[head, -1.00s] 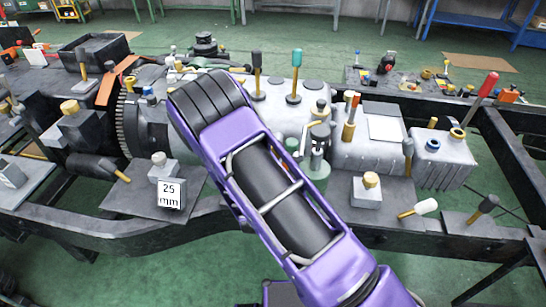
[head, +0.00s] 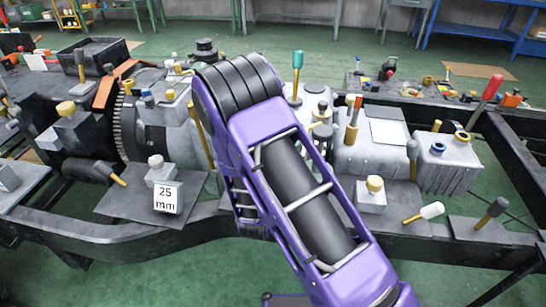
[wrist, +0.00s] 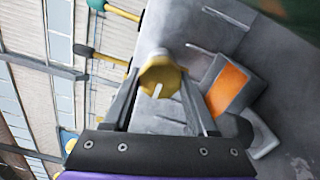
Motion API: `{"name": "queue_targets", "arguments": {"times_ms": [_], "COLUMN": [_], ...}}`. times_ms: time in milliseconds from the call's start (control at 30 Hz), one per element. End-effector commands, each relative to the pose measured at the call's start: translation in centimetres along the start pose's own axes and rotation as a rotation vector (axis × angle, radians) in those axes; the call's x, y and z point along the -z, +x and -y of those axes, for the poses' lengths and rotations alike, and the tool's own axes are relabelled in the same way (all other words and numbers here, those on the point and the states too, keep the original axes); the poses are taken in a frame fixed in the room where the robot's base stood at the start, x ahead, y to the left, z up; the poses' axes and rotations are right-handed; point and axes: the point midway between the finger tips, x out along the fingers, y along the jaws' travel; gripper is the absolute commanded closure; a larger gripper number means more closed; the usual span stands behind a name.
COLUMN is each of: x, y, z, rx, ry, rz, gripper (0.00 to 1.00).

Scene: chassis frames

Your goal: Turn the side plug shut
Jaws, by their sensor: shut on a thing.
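The side plug (wrist: 160,84) is a yellow-brass, faceted knob with a white line on its face, in the middle of the wrist view. It sits against a grey metal casing (wrist: 158,32). My gripper (wrist: 159,74) has one finger on each side of the plug and is shut on it. The white line runs roughly up and down in the wrist view, slightly tilted. In the head view my purple arm hides the plug and the gripper.
A grey block with an orange face (wrist: 231,88) stands close to the right finger. Green-capped (wrist: 84,52) and yellow-handled rods jut out at the left. In the head view, a block labelled 25 mm (head: 168,197) and a teal-handled lever (head: 297,62) stand near my arm.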

Motion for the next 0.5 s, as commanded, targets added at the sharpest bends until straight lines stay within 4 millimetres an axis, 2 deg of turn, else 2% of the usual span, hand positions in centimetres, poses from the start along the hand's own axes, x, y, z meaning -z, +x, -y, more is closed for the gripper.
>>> {"name": "queue_targets", "arguments": {"times_ms": [167, 200, 367, 500], "x": [0.09, 0.09, 0.06, 0.03], "y": [-0.05, -0.05, -0.04, -0.02], "z": [0.02, 0.02, 0.02, 0.01], "rx": [0.001, 0.001, 0.001, 0.0], "ry": [0.002, 0.002, 0.001, 0.0], "rz": [-0.002, -0.002, -0.001, -0.001], "gripper": [0.98, 0.4, 0.12, 0.12]}}
